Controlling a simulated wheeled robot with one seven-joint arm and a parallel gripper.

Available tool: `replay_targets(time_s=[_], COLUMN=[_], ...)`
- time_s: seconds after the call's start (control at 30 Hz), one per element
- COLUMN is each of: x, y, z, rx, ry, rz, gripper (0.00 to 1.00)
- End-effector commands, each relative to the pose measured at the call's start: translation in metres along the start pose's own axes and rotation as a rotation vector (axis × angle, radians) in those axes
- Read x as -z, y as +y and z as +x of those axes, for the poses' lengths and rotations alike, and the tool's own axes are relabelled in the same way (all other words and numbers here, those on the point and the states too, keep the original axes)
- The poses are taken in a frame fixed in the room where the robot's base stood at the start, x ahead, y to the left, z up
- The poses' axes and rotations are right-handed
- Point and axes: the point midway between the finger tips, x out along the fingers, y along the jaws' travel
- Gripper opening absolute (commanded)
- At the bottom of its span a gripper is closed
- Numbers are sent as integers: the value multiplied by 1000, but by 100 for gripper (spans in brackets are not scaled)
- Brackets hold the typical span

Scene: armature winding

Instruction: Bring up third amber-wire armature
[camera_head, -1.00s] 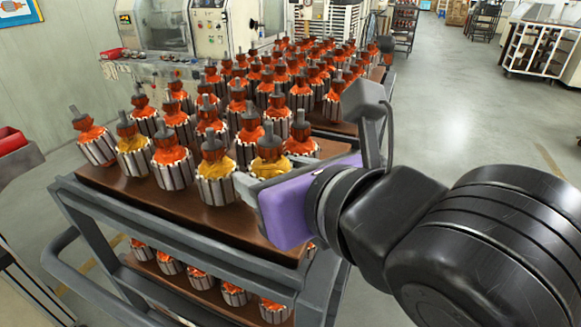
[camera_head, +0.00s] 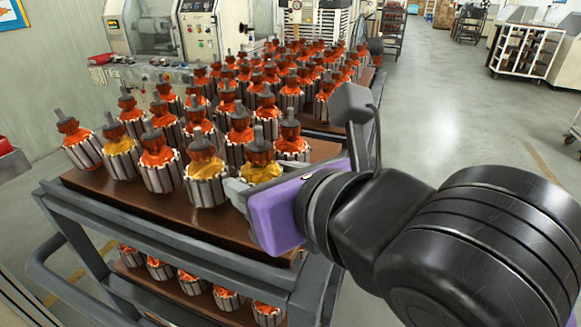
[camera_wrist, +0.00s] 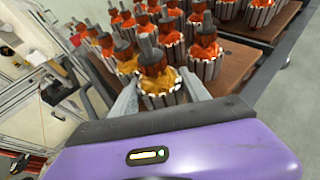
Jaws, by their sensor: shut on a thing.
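Three amber-wire armatures stand out in the front row on the cart's brown top in the head view: one at left (camera_head: 121,152), one in the middle (camera_head: 205,172) and one at right (camera_head: 262,172). Each has a grey shaft and a slotted metal core. My gripper (camera_head: 242,188), with a purple body, is shut on the right amber-wire armature. In the wrist view this armature (camera_wrist: 157,80) stands upright between the two grey fingers. Its lower part is hidden in the head view, and I cannot tell whether it is clear of the top.
Orange-wire armatures (camera_head: 160,170) crowd close beside and behind the held one. The cart's brown top (camera_head: 150,202) has a grey frame, with more armatures on a lower shelf (camera_head: 130,270). Another loaded cart stands behind. Open floor (camera_head: 440,110) lies to the right.

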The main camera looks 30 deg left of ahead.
Motion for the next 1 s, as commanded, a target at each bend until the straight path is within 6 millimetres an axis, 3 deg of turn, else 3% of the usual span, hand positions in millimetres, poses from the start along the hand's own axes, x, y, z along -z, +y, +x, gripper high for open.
replay_targets(time_s=[1.0], x=[12], y=[0], z=[5], rx=[1], ry=[-4], rz=[-1], gripper=[0])
